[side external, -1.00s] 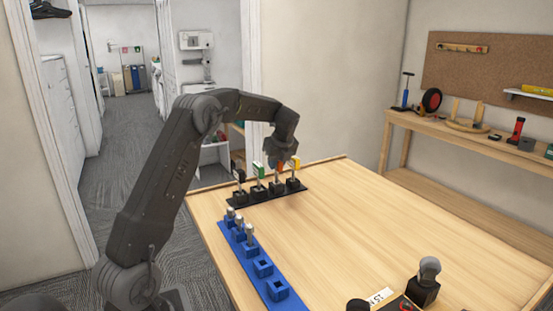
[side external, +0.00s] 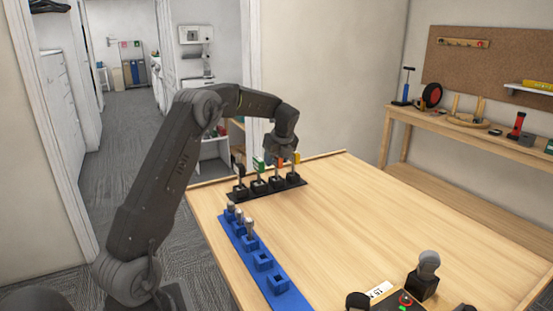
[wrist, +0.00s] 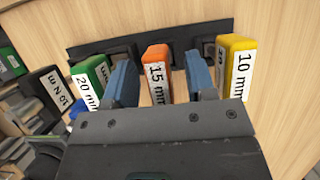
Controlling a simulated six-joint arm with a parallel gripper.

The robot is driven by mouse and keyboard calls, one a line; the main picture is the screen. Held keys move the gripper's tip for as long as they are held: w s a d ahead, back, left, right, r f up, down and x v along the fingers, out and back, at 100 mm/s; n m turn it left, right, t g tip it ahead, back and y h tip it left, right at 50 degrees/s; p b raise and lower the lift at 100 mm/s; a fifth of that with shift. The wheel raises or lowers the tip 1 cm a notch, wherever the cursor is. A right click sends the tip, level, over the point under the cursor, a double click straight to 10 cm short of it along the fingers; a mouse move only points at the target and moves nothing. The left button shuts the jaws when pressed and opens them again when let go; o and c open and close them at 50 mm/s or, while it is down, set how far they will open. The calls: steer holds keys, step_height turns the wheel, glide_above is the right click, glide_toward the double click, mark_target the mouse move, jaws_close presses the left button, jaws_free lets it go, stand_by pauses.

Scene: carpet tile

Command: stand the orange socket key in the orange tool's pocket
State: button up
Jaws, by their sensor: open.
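The orange socket key (wrist: 157,75), labelled 15 mm, stands in a black rack (wrist: 85,52) between the green 20 mm key (wrist: 90,75) and the yellow 10 mm key (wrist: 236,65). My gripper (wrist: 161,80) is open, with one blue finger on each side of the orange key's head. Gaps show between the fingers and the head. In the side external view my gripper (side external: 281,157) is over the rack, and the orange key (side external: 279,165) is partly hidden by it. A blue strip (side external: 284,299) has several square pockets; metal pieces stand in the far ones and the near two look empty.
A black-headed key (side external: 238,170) stands at the rack's left end. A dark block with a grey knob (side external: 428,264) and a small panel (side external: 405,301) are at the table's near right. The middle of the wooden table (side external: 370,225) is clear.

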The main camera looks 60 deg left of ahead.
steer(key=v, duration=1.4)
steer(key=s+d+r+n+t, duration=0.2)
steer(key=s+d+r+n, duration=0.15)
steer(key=d, duration=0.65)
steer(key=s+d+n+t+h, duration=0.2)
steer(key=s+d+n, duration=0.5)
steer(key=d, duration=0.4)
steer(key=s+d+f+n+h, duration=0.1)
steer(key=s+d+f+n, duration=0.2)
steer(key=s, duration=0.5)
steer(key=s+d+f+n+t+h, duration=0.1)
steer(key=s+d+f+n, duration=0.3)
steer(key=s+d, duration=0.3)
steer(key=shift+s+d+f+t+h, duration=0.25)
steer(key=shift+s+f+t+h, duration=0.1)
steer(key=shift+f, duration=0.25)
steer(key=shift+n, duration=0.25)
